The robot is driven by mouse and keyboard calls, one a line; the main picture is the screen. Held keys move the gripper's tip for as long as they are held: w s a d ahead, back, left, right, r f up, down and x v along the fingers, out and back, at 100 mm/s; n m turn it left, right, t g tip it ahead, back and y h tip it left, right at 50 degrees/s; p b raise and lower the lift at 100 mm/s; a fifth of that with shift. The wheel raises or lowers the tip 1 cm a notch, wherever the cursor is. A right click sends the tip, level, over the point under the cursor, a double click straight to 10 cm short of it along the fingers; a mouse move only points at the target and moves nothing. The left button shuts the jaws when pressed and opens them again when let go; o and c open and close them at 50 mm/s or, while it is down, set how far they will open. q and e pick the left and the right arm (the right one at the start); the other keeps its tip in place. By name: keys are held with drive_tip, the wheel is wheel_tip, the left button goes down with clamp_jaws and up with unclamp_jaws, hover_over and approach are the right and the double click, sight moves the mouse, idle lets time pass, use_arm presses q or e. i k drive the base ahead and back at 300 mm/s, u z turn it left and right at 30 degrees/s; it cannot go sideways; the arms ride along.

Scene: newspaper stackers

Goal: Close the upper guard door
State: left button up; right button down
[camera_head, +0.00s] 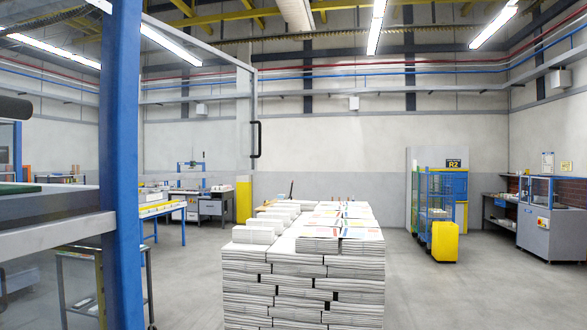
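The upper guard door (246,112) is a clear panel in a thin grey frame. It stands swung open, reaching from near the blue post (120,150) at the left into the room. Its top rail (195,42) slopes down to the right toward its far upright. A black bar handle (257,139) is on that far upright. The door's lower edge is hard to make out against the grey wall band. Neither of my grippers shows in the head view.
A tall stack of newspapers (300,285) stands front and centre, just right of the door. Grey machine framing (50,222) is at the left, with a small cart (82,288) below. Blue fencing and a yellow box (445,240) stand right. Open floor (490,290) lies right.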

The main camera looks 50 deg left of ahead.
sight(146, 20)
drive_tip(key=u, duration=0.1)
drive_tip(key=i, duration=0.7)
drive_tip(key=u, duration=2.2)
